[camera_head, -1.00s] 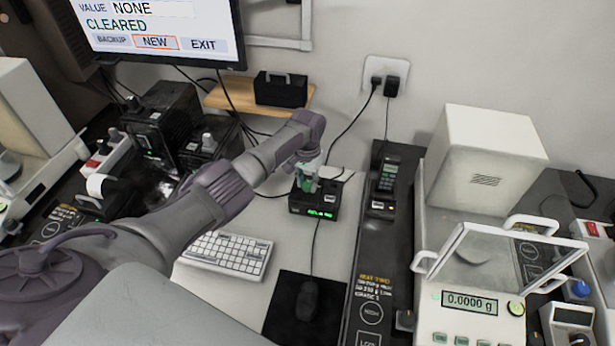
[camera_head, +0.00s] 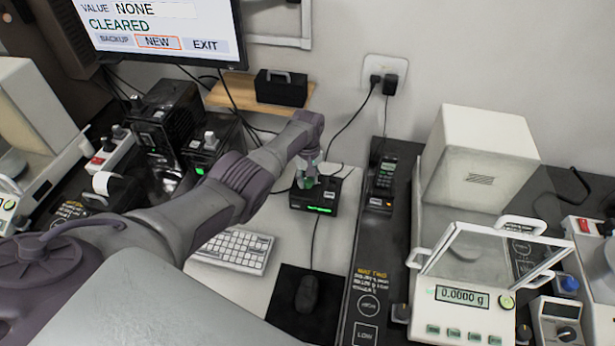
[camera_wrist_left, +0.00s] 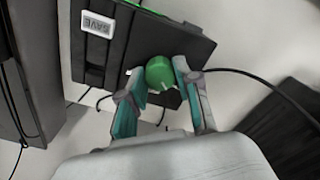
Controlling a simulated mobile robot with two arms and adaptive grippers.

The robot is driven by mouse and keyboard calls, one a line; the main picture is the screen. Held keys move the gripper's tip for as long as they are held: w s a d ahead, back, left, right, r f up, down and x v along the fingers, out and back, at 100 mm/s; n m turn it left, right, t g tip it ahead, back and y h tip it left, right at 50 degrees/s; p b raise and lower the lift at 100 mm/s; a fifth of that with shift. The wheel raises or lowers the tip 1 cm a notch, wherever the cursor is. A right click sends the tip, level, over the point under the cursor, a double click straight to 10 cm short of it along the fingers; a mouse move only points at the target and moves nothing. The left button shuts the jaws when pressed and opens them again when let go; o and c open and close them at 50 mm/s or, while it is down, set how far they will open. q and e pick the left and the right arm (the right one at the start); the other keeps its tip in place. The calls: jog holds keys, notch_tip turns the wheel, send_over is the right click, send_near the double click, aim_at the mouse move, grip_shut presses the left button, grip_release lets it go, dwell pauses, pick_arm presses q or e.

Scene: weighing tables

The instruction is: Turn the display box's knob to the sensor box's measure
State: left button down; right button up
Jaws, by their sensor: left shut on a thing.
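The small black display box (camera_head: 328,192) sits on the light desk by the wall, with a lit green display on its front. In the left wrist view its top (camera_wrist_left: 125,52) shows a white SAVE button and a round green knob (camera_wrist_left: 160,73). My left gripper (camera_head: 308,182) reaches down over the box. In the wrist view its teal-sided fingers (camera_wrist_left: 160,88) stand on both sides of the knob, shut on it. The display's digits are too small to read. I cannot tell for sure which thing is the sensor box. My right gripper is not in view.
A keyboard (camera_head: 236,249) and a black mouse (camera_head: 307,294) lie in front of the box. A handset (camera_head: 385,177) stands to the right, beside a balance (camera_head: 462,298) reading 0.0000 g. A monitor (camera_head: 160,25) and dark boxes (camera_head: 165,120) stand left.

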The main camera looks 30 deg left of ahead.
aim_at(307, 180)
pick_arm(q)
jog(key=shift+w+r+n, duration=0.1)
jog(key=shift+n, duration=0.9)
jog(key=c, duration=0.8)
grip_release()
notch_tip(307, 180, up, 12)
